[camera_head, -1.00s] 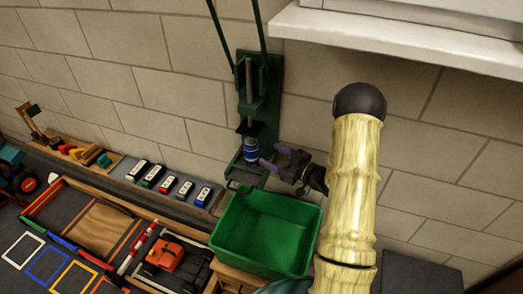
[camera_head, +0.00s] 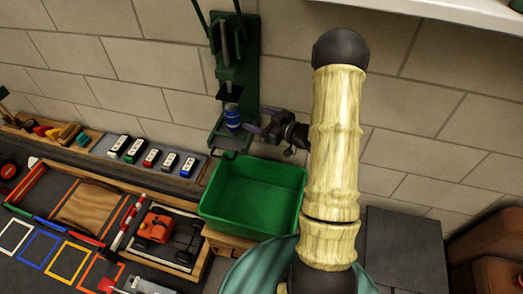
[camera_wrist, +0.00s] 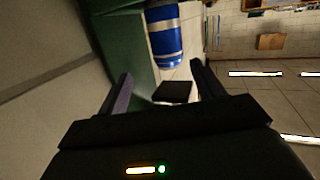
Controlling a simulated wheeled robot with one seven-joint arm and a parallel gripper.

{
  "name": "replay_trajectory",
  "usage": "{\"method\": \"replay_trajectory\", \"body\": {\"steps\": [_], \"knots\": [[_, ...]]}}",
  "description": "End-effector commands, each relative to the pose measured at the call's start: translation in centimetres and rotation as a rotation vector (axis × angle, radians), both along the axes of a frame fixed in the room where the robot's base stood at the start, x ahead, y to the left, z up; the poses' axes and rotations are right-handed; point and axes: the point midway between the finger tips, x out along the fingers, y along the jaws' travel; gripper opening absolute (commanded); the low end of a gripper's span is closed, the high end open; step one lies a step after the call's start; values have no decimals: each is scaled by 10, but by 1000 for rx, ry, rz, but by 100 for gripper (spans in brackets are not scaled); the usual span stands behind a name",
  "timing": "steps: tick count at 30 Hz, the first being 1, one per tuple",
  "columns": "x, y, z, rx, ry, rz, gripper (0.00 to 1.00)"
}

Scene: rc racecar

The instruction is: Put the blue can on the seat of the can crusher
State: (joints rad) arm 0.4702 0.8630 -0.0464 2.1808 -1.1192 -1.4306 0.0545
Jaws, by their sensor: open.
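The blue can (camera_head: 232,118) stands upright on the seat of the green can crusher (camera_head: 236,70) on the wall, under the crusher's dark pressing plate. In the wrist view the can (camera_wrist: 165,38) shows blue with silvery bands, beyond the fingertips. My gripper (camera_head: 252,122) is just right of the can in the head view. In the wrist view my gripper (camera_wrist: 162,82) is open with nothing between its fingers. The can is clear of the fingers there. The seat (camera_head: 218,140) is partly hidden by the can.
A green bin (camera_head: 253,197) sits below the crusher. A white shelf (camera_head: 450,12) juts out at upper right.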

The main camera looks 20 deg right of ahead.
Motion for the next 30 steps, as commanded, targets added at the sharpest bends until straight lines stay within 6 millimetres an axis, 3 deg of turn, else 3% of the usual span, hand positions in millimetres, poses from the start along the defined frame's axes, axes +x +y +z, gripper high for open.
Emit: {"method": "replay_trajectory", "body": {"steps": [7, 14, 20, 27, 30], "knots": [[10, 5, 16, -230, 213, -195, 67], [-22, 7, 31, -353, 462, -383, 67], [-79, 20, 43, -386, 710, -506, 67], [-173, 54, 54, -356, 1032, -567, 67], [-203, 67, 57, -339, 1131, -567, 67]]}}
